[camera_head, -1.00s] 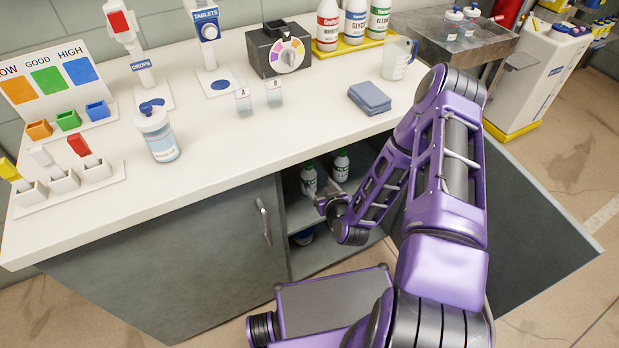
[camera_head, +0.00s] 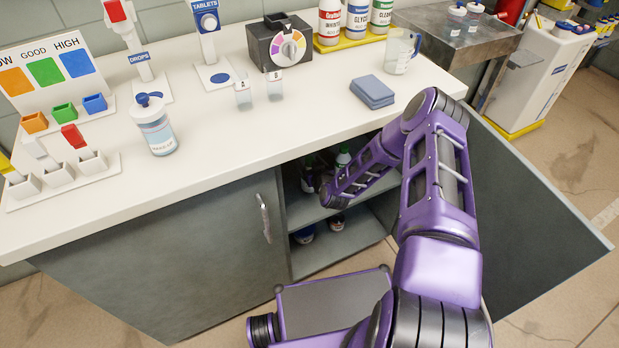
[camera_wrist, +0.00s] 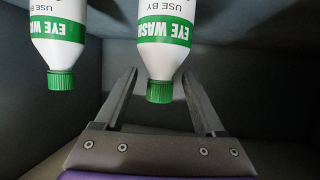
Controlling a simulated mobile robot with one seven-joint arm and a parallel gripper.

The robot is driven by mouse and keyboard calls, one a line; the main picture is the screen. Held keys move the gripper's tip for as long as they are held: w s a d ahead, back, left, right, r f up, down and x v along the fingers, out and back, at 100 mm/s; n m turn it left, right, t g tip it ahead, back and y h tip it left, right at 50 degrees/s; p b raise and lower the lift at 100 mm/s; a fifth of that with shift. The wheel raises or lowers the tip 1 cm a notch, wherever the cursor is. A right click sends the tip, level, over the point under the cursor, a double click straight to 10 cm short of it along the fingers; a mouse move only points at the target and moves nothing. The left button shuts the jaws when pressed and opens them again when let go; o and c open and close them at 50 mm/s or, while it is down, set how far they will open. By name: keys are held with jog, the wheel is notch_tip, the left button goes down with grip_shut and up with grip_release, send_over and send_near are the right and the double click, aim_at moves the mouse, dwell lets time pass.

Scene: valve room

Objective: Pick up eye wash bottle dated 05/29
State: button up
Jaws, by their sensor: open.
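Two white eye wash bottles with green caps and green label bands show upside down in the wrist view. One bottle (camera_wrist: 58,30) is at the left. The other bottle (camera_wrist: 164,35) is near the middle, with its cap between the fingers of my gripper (camera_wrist: 160,74). The fingers are apart and not visibly touching it. "USE BY" shows on both labels, but the dates are cut off, so I cannot tell which is 05/29.
The cabinet's upper shelf (camera_head: 309,213) lies under the counter (camera_head: 215,130). The lower compartment holds a few small containers (camera_head: 337,222). The cabinet door (camera_head: 530,200) stands open on the right. A blue cloth (camera_head: 373,91) and a wash bottle (camera_head: 156,130) stand on the counter.

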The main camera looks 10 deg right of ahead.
jog(key=shift+w, duration=0.1)
jog(key=shift+c, duration=0.4)
grip_shut()
dwell(1.0)
